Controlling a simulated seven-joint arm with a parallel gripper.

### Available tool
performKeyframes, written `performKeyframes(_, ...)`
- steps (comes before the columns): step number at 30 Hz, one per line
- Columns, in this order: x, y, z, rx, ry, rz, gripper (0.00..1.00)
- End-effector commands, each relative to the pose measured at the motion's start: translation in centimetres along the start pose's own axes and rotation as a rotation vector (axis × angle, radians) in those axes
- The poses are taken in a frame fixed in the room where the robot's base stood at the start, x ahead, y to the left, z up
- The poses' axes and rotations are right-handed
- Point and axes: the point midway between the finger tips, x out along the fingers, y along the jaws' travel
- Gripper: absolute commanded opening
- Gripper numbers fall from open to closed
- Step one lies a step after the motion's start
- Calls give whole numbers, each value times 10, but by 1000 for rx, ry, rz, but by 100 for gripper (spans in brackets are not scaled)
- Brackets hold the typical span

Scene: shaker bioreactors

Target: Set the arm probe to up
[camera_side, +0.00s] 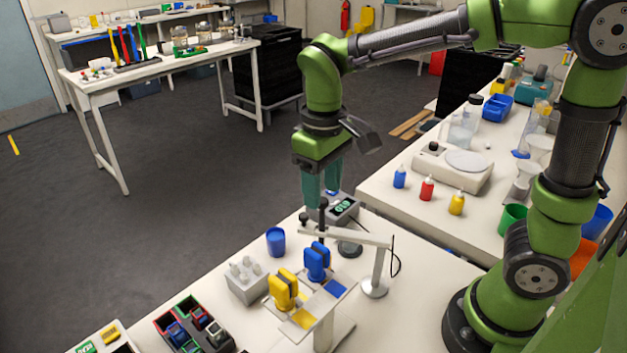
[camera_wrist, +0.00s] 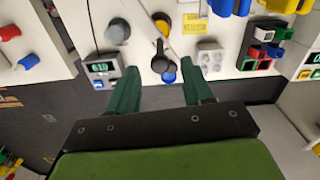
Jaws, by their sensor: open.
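The arm probe is a pale horizontal arm (camera_side: 345,237) on a thin post, with a dark upright probe (camera_side: 323,216) through its left end. In the wrist view the dark round top of the probe (camera_wrist: 160,64) shows between my fingers. My gripper (camera_side: 322,196) points down with teal fingers, right at the top of the probe in the side view. The fingers also show in the wrist view (camera_wrist: 160,84), apart with nothing clamped. Whether they reach below the probe's top I cannot tell. A meter with a green display (camera_side: 344,208) sits just behind.
A blue cup (camera_side: 276,241), a white vial block (camera_side: 246,280), and blue (camera_side: 317,262) and yellow (camera_side: 283,289) pieces on a stand are close by. A grey round item (camera_side: 349,249) sits under the arm. A black cable hangs by the post. A side bench (camera_side: 407,209) is at right.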

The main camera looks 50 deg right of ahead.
Motion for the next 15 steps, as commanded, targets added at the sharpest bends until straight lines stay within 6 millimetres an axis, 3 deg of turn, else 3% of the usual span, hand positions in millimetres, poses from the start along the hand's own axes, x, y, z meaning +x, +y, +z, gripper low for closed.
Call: performKeyframes(15, -121, 0, -1, 0, 7, -1, 50)
